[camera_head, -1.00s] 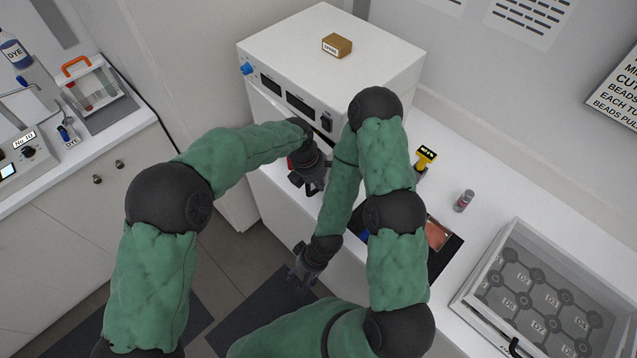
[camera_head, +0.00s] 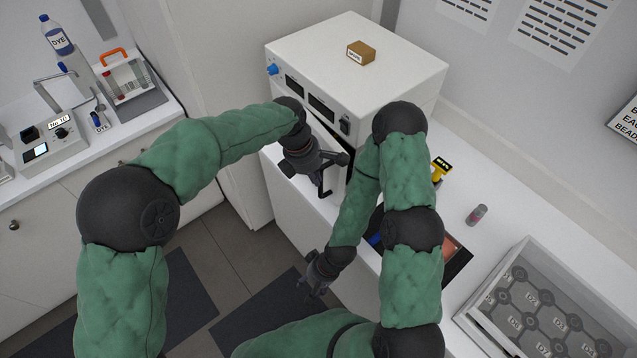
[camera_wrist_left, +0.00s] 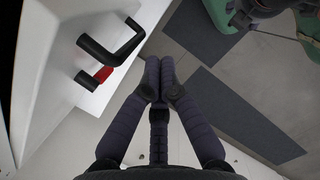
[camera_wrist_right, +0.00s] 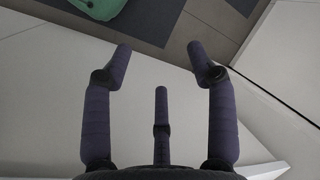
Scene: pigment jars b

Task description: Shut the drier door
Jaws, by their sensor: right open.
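The drier (camera_head: 365,70) is the white box at the back of the counter, with dark displays and a blue knob on its front. Its white door (camera_wrist_left: 50,60) stands ajar, with a dark gap beside it in the head view. A black bracket handle (camera_wrist_left: 125,52) sticks out from the door; it also shows in the head view (camera_head: 326,188). My left gripper (camera_wrist_left: 159,78) is shut and empty, right of the handle in its wrist view and apart from it; in the head view it is at the drier front (camera_head: 335,160). My right gripper (camera_head: 316,288) is open and empty, low in front of the counter.
A small brown box (camera_head: 361,53) lies on the drier. A yellow-and-black device (camera_head: 440,168), a small jar (camera_head: 476,215) and a lidded case (camera_head: 535,310) are on the counter at right. Dark mats (camera_head: 265,318) lie on the floor.

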